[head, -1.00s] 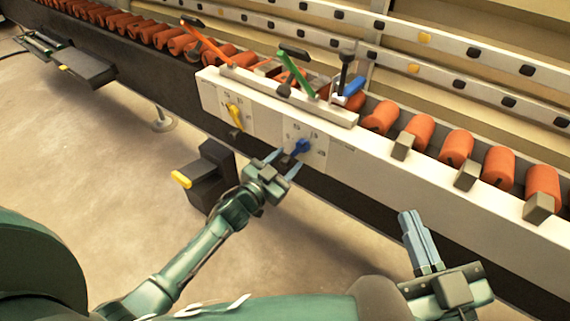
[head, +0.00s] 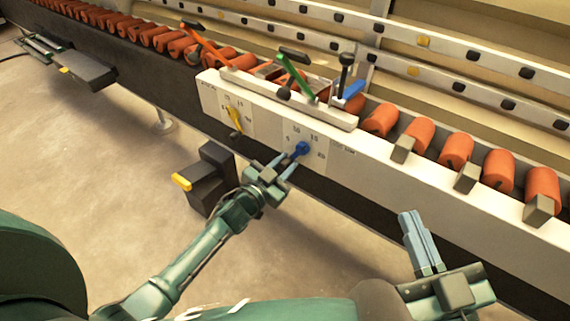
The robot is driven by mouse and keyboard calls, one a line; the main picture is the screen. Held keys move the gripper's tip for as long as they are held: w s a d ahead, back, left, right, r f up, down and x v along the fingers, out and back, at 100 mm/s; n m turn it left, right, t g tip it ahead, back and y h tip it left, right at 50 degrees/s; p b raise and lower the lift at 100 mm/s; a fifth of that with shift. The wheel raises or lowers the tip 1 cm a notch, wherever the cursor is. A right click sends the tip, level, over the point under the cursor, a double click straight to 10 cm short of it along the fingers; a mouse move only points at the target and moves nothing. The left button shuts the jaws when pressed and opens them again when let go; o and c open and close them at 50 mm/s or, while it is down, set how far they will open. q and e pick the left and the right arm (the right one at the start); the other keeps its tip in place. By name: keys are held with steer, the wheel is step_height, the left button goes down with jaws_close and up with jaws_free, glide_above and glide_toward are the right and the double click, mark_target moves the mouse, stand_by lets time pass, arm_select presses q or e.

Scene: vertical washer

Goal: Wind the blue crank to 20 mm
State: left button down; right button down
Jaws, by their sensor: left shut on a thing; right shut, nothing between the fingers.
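The blue crank (head: 302,148) sits on a white dial plate (head: 318,167) on the front of the machine. Numbers 5, 10, 15 and 20 are printed around it. My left gripper (head: 289,160) is at the crank from below left, with its fingers shut on the crank's lower left part. The exact setting of the crank is too small and covered to read. My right gripper (head: 411,228) is shut and empty, low at the right, well away from the machine's front.
A yellow crank (head: 235,117) with its own dial is left of the blue one. A dark box with a yellow pedal (head: 181,181) is on the floor. Orange rollers (head: 456,150) line the conveyor.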

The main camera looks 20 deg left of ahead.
arm_select(q)
steer(key=shift+a, duration=0.1)
arm_select(e)
steer(key=shift+r, duration=0.1)
arm_select(q)
steer(key=m, duration=0.1)
steer(key=r+m+p, duration=0.1)
steer(key=a+m, duration=0.1)
steer(key=shift+w+r+m+p, duration=0.15)
steer(key=shift+w+m+p, duration=0.15)
steer(key=shift+m, duration=0.1)
steer(key=shift+a+r+m, duration=0.3)
steer(key=shift+m, duration=0.6)
steer(key=shift+a+r+m+p, duration=0.15)
steer(key=shift+r+m+p, duration=0.3)
steer(key=shift+m, duration=0.45)
steer(key=m, duration=0.1)
steer(key=r+m+p, duration=0.1)
steer(key=shift+w+a+m, duration=0.1)
steer(key=shift+a+m, duration=0.05)
steer(key=shift+m, duration=0.25)
steer(key=shift+r+m, duration=0.3)
steer(key=shift+m, duration=0.5)
arm_select(e)
steer(key=shift+d+n+h, duration=0.3)
steer(key=shift+d+h, duration=0.05)
steer(key=shift+h, duration=0.05)
arm_select(q)
steer(key=c, duration=1.2)
jaws_free()
